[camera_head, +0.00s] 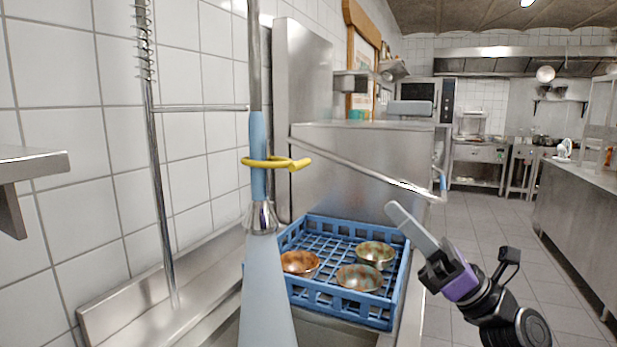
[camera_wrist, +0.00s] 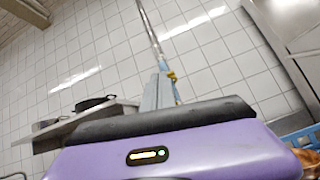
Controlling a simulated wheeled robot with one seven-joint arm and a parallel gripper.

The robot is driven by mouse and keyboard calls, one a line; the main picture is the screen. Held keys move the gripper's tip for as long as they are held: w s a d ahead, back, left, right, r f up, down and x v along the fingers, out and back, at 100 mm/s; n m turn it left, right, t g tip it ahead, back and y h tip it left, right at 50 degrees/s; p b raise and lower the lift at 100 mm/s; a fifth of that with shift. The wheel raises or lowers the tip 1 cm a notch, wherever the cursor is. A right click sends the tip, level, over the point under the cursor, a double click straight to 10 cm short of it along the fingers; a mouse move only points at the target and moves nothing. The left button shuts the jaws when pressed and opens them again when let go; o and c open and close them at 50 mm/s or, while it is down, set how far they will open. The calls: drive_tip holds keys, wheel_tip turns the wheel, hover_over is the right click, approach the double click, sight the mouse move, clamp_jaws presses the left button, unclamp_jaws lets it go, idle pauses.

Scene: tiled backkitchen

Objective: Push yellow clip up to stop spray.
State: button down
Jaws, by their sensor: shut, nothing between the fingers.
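A pale spray cone (camera_head: 264,290) spreads down from the metal nozzle (camera_head: 261,217) toward the sink. My gripper (camera_head: 396,212) is shut and empty, to the right of the clip and lower in the head view, apart from it. In the wrist view the clip (camera_wrist: 172,76) is small, beyond the dark edge of my gripper.
A blue crate (camera_head: 345,314) with several bowls (camera_head: 359,277) sits in the sink area, right of the spray. A steel machine with a slanting bar (camera_head: 365,172) stands behind it. A wall shelf (camera_head: 32,163) juts in at left. The tiled floor (camera_head: 480,215) at right is open.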

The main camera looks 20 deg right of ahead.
sight(295, 164)
drive_tip(key=shift+w+a+f+n+g, duration=0.25)
drive_tip(key=shift+a+f+n+g, duration=0.05)
drive_tip(key=shift+f+n, duration=0.2)
drive_tip(key=shift+w+a+f+n+g, duration=0.25)
drive_tip(key=shift+f+n+g, duration=0.05)
drive_tip(key=shift+f+n, duration=0.25)
drive_tip(key=shift+w+a+f+n+g, duration=0.25)
drive_tip(key=shift+a+f+n+g, duration=0.05)
drive_tip(key=shift+f+n, duration=0.2)
drive_tip(key=p+x, duration=0.4)
drive_tip(key=x, duration=1)
drive_tip(key=shift+p, duration=0.35)
drive_tip(key=shift+s, duration=0.1)
